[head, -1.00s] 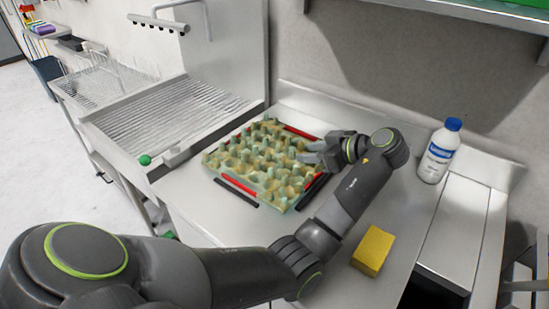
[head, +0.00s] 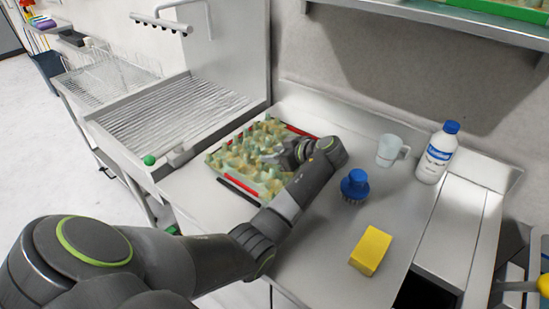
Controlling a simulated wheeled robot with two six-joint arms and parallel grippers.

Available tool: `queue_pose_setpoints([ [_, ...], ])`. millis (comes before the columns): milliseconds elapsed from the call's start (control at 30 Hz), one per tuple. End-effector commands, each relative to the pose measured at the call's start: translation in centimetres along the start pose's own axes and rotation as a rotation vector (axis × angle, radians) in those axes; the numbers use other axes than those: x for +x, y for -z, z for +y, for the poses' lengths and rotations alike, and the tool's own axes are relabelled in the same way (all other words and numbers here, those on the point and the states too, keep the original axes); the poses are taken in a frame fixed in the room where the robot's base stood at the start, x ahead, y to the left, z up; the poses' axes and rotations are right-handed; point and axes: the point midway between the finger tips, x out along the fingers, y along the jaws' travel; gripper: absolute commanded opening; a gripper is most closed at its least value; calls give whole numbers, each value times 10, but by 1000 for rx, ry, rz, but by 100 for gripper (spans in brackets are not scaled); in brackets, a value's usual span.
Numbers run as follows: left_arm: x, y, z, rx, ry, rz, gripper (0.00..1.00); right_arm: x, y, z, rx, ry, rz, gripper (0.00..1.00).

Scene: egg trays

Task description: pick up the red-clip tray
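The red-clip tray (head: 228,163) is a pale green-yellow egg tray with raised bumps, lying flat on the steel counter. One red clip bar (head: 298,130) runs along its far right edge and another (head: 240,186) along its near left edge. My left gripper (head: 277,158) is over the right part of the tray, pointing left across it. Its fingers are small and blend with the bumps, so I cannot tell whether they are open or touch the tray. My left forearm hides the tray's near right corner. My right gripper is not in view.
A yellow sponge (head: 371,251), a blue brush (head: 354,185), a clear mug (head: 391,150) and a white bottle with a blue cap (head: 437,152) stand to the right. A ribbed steel drainboard (head: 175,112) with a green ball (head: 149,160) is at the left.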

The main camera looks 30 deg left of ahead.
Motion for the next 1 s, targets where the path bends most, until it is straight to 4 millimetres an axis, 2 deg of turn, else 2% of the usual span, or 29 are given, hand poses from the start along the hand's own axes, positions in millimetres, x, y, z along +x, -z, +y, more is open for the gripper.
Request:
queue_pose_setpoints([
  [200,0,0,0,0,0,-1,38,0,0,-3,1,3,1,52],
  [500,0,0,0,0,0,-1,0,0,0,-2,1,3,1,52],
  [1000,-3,6,1,-5,-2,1,0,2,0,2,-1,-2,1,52],
])
